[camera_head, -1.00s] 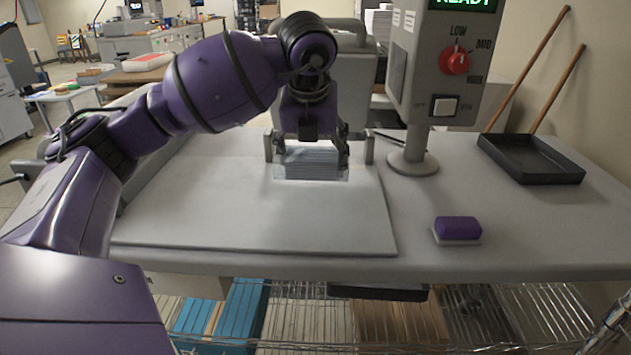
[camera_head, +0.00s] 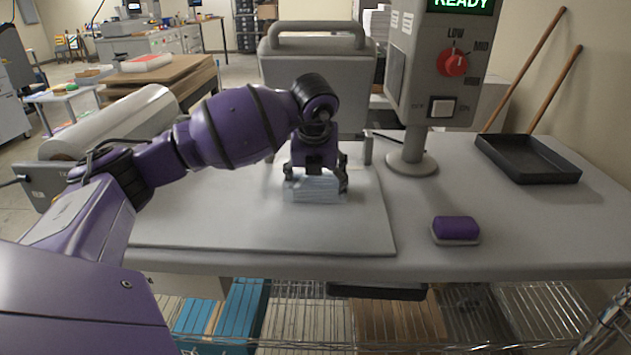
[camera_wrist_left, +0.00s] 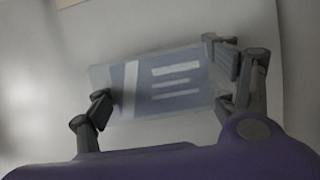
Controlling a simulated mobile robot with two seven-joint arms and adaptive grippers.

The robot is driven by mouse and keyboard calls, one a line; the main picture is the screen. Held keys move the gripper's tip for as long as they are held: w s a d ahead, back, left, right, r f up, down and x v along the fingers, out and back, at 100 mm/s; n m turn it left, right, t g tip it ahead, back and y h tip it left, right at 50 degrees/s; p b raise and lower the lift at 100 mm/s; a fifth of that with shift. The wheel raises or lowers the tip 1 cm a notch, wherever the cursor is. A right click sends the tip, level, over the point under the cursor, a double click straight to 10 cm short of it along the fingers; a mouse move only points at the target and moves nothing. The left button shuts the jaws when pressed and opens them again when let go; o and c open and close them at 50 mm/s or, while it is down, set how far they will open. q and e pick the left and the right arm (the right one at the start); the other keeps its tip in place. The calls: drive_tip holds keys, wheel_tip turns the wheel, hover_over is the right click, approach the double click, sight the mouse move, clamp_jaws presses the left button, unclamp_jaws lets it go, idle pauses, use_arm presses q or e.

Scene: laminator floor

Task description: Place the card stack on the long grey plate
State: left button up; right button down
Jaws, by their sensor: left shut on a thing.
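The card stack (camera_head: 314,189) is a clear-edged, pale blue-grey block of cards held over the back right part of the long grey plate (camera_head: 250,228). My left gripper (camera_head: 315,180) is shut on the stack, with one finger at each end. In the left wrist view the stack's top card (camera_wrist_left: 158,85) shows blue-grey with white bars, tilted between the fingers (camera_wrist_left: 165,95). I cannot tell whether its underside touches the plate. My right gripper is not in view.
The grey laminator housing (camera_head: 318,85) stands behind the plate. A control post (camera_head: 435,75) with a red knob stands to its right. A purple-topped block (camera_head: 456,228) and a black tray (camera_head: 528,160) are on the right of the table. A film roll (camera_head: 115,122) lies left.

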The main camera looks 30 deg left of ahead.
use_arm(q)
drive_tip(key=shift+f, duration=0.1)
drive_tip(key=o, duration=1.4)
drive_tip(key=shift+r, duration=0.4)
drive_tip(key=v, duration=1.1)
drive_tip(key=shift+s+d+r, duration=0.1)
drive_tip(key=shift+s+r, duration=0.05)
